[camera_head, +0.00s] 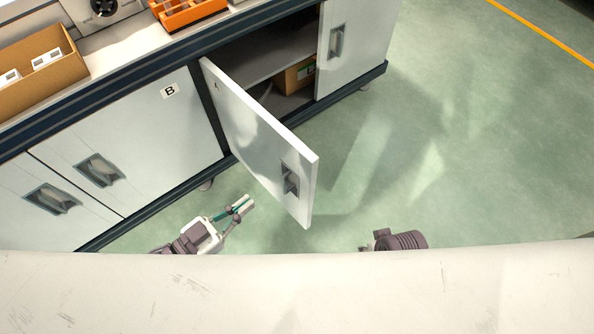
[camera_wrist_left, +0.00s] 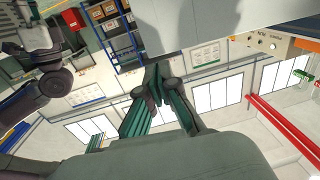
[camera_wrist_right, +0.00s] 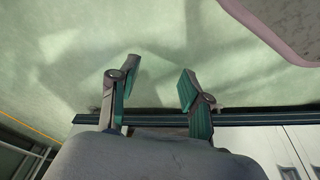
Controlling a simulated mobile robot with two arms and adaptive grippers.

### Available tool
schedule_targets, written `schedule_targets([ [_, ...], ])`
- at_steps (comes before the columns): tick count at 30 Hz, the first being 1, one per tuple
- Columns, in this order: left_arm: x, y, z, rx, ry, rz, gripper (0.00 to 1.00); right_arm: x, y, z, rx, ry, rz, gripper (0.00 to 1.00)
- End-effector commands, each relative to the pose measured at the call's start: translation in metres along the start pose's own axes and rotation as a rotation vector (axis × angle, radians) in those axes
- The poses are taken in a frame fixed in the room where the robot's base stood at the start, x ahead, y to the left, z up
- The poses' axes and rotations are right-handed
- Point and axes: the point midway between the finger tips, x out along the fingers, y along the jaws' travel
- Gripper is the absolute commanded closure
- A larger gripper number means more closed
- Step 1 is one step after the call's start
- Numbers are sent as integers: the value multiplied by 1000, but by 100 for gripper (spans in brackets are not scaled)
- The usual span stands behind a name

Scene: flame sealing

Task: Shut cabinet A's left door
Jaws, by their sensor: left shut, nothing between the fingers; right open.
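Cabinet A's left door (camera_head: 258,145) is a white panel standing open. It is hinged at its left edge beside the cabinet marked B and swings out toward me, with a recessed handle (camera_head: 290,179) near its free edge. My left gripper (camera_head: 248,203) is shut and empty, to the left of the door's free end, apart from it in the head view. In the left wrist view the shut fingertips (camera_wrist_left: 157,75) are near a pale panel, perhaps the door; contact is unclear. My right gripper (camera_wrist_right: 157,75) is open and empty; the head view hides its fingers.
The open compartment holds a cardboard box (camera_head: 296,76) and a shelf. The right door (camera_head: 357,45) is shut. Cabinet B (camera_head: 160,130) is shut, left of the open door. An orange tray (camera_head: 188,12) and a cardboard tray (camera_head: 70,75) sit on the worktop. Green floor (camera_head: 470,140) is clear at right.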

Motion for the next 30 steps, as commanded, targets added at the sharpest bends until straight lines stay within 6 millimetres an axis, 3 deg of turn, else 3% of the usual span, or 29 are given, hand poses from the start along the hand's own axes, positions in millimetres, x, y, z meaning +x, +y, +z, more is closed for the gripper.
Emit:
schedule_targets([
  [5, 23, 0, -2, 1, 7, 0, 100, -10, 1, -4, 1, 7, 1, 52],
  [18, 113, -1, -1, 0, 4, -1, 100, -49, 2, -13, 4, 29, 5, 52],
  [24, 134, -1, -1, 1, 1, -1, 100, -62, 3, -15, 5, 34, 6, 52],
  [30, 139, -1, -1, 0, 0, -1, 100, -66, 3, -15, 5, 34, 6, 52],
])
